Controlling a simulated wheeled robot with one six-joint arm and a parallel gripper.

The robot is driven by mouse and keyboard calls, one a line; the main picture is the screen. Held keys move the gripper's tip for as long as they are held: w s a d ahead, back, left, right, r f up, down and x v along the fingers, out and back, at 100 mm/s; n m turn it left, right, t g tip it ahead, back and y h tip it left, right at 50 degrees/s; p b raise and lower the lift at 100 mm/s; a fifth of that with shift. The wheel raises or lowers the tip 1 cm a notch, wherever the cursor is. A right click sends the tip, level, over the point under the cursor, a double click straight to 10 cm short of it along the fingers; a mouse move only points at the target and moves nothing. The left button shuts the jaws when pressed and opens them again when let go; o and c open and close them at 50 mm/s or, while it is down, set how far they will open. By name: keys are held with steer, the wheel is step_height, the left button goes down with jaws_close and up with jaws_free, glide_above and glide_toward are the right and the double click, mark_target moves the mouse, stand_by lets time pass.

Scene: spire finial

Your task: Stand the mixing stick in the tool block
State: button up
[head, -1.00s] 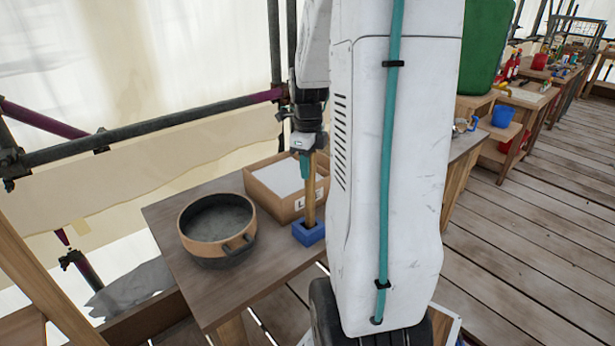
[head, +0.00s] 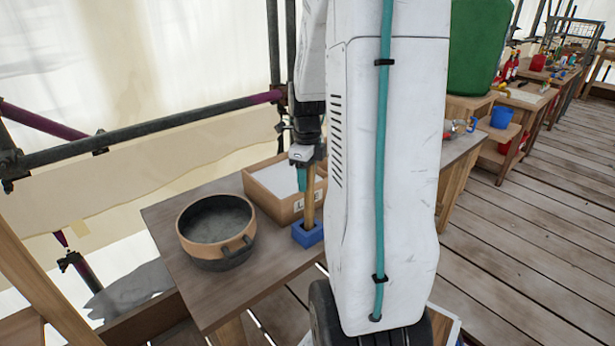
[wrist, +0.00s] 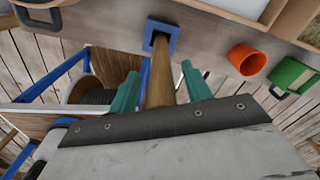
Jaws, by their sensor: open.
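The mixing stick (head: 310,205), a light wooden rod, stands upright with its lower end in the blue tool block (head: 307,235) on the wooden table. In the wrist view the stick (wrist: 160,78) runs up from the block (wrist: 161,34) and passes between my teal fingers. My gripper (wrist: 161,90) is open, with a finger on either side of the stick and gaps visible. In the head view my gripper (head: 303,178) is around the stick's upper part, above the block. The stick's top end is hidden by my gripper.
A dark round pot (head: 217,230) stands left of the block on the table (head: 190,285). A labelled box (head: 268,188) with pale contents stands behind the block. In the wrist view an orange cup (wrist: 246,59) and a green mug (wrist: 292,76) stand to the right.

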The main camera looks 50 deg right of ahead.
step_height(320, 180, up, 12)
steer(key=shift+f, duration=0.25)
steer(key=s+a+r+n, duration=0.2)
steer(key=a+n, duration=0.7)
steer(key=a, duration=0.1)
steer(key=s+a+r+n, duration=0.1)
steer(key=a+r+n, duration=0.1)
steer(key=a+n, duration=0.7)
steer(key=s+a+f+n+t, duration=0.1)
steer(key=s+a+f+n, duration=0.1)
steer(key=s+a+n, duration=0.8)
steer(key=a+n, duration=0.1)
steer(key=n, duration=0.4)
steer(key=shift+f, duration=0.1)
